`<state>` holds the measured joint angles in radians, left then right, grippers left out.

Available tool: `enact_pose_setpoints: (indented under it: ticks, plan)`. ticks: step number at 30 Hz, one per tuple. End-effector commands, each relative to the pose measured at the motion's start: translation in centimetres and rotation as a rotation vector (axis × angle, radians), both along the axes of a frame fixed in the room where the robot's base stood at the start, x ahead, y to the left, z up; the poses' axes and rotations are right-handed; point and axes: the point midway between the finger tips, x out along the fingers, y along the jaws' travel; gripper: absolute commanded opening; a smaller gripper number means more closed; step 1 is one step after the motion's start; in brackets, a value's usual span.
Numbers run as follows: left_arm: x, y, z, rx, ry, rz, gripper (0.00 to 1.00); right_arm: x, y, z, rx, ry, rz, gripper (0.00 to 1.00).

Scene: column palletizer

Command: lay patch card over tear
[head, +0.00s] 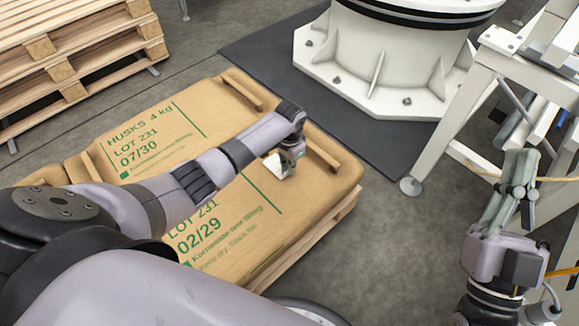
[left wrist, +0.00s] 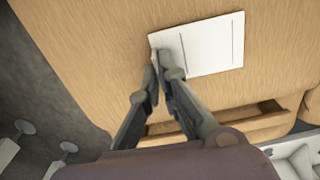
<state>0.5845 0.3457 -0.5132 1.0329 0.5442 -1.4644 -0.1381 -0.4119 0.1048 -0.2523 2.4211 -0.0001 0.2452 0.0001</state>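The white patch card (left wrist: 215,45), marked with thin dark lines, is at the upper middle of the left wrist view, over a tan sack. It also shows in the head view (head: 275,166). My left gripper (left wrist: 165,72) has its fingertips close together at the card's near left corner and appears shut on it. In the head view my left gripper (head: 291,157) is over the front right sack (head: 325,195). I cannot tell whether the card touches the sack. No tear shows. My right gripper (head: 520,165) points up at the right, away from the sacks; its finger gap is unclear.
Several printed sacks (head: 165,115) lie on a wooden pallet (head: 310,238). Empty stacked pallets (head: 75,62) stand at the back left. A white bolted column base (head: 385,75) stands behind on a dark mat (head: 265,45). A white frame (head: 450,95) is at the right, near my right gripper.

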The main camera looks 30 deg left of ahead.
Motion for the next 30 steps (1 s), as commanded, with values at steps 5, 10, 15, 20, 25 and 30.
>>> enact_pose_setpoints:
  ticks: [5, 10, 15, 20, 25, 30]
  plan:
    - [0.0, 0.0, 0.0, 0.0, 0.0, 0.0, 0.15, 0.0, 0.0, 0.0, 0.001, -0.002, 0.0, 0.0]
    - [0.0, 0.0, 0.0, 0.0, 0.0, 0.0, 0.26, 0.0, 0.0, 0.1, 0.0, -0.003, -0.001, 0.0]
    - [0.0, 0.0, 0.0, 0.0, 0.0, 0.0, 0.28, -0.1, 0.0, 0.1, 0.001, -0.004, 0.0, 0.0]
    - [0.0, 0.0, 0.1, 0.0, 0.0, 0.0, 0.28, -0.1, 0.0, 0.2, -0.001, -0.009, 0.002, 0.0]
    - [0.1, 0.0, 1.8, -0.001, -0.003, 0.0, 0.28, -0.1, 0.0, 0.2, 0.0, -0.007, 0.002, 0.0]
    - [0.1, 0.0, 5.4, 0.0, -0.004, -0.002, 0.28, -0.1, 0.0, 0.1, 0.0, -0.006, 0.002, 0.0]
